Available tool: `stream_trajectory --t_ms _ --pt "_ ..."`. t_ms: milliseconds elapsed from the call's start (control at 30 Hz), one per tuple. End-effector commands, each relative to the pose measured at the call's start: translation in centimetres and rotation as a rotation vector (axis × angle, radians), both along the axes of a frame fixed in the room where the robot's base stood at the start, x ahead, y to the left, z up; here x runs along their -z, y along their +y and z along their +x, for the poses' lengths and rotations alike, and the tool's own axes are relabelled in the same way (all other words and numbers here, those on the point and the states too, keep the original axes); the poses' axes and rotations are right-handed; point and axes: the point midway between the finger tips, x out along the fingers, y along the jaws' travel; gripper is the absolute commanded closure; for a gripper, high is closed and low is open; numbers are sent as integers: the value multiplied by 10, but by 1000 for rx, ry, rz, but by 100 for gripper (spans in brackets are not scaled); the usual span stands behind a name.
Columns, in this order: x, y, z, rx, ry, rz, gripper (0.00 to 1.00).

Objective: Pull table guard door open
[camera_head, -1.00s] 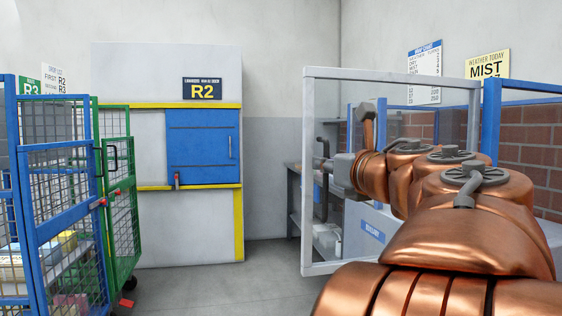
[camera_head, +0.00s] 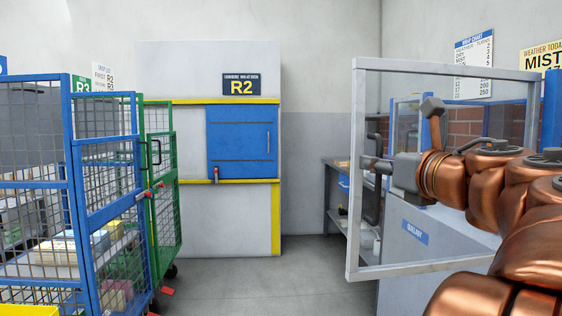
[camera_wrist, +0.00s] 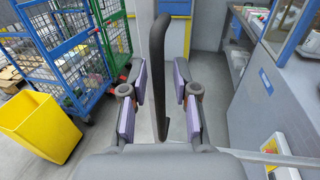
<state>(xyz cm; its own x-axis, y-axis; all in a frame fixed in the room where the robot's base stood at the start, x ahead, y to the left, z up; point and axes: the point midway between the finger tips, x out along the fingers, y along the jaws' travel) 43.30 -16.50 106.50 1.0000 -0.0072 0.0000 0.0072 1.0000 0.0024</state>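The table guard door (camera_head: 352,130) is a clear panel in a light grey frame, in the right half of the head view. It stands in front of the side bench (camera_head: 337,163). A dark upright handle (camera_head: 374,195) shows near its left post. In the wrist view the handle (camera_wrist: 158,80) is a tall dark bar running up between the fingers. My gripper (camera_wrist: 157,68) is open, its two purple-padded fingers one on each side of the handle with a gap at both sides. In the head view my gripper (camera_head: 375,165) is at the handle, partly hidden by the wrist.
Blue (camera_head: 75,200) and green (camera_head: 172,180) wire cages stand at the left. A yellow bin (camera_wrist: 42,125) sits on the floor by them. A blue hatch (camera_head: 240,143) is in the back wall. Grey floor (camera_head: 300,275) between cages and door is clear.

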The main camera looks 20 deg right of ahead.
Motion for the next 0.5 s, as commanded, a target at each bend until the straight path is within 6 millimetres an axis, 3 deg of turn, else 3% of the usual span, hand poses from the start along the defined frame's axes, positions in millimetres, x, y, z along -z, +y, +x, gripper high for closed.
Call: stream_trajectory --t_ms 500 --pt "-9 0 0 -1 0 -1 63"
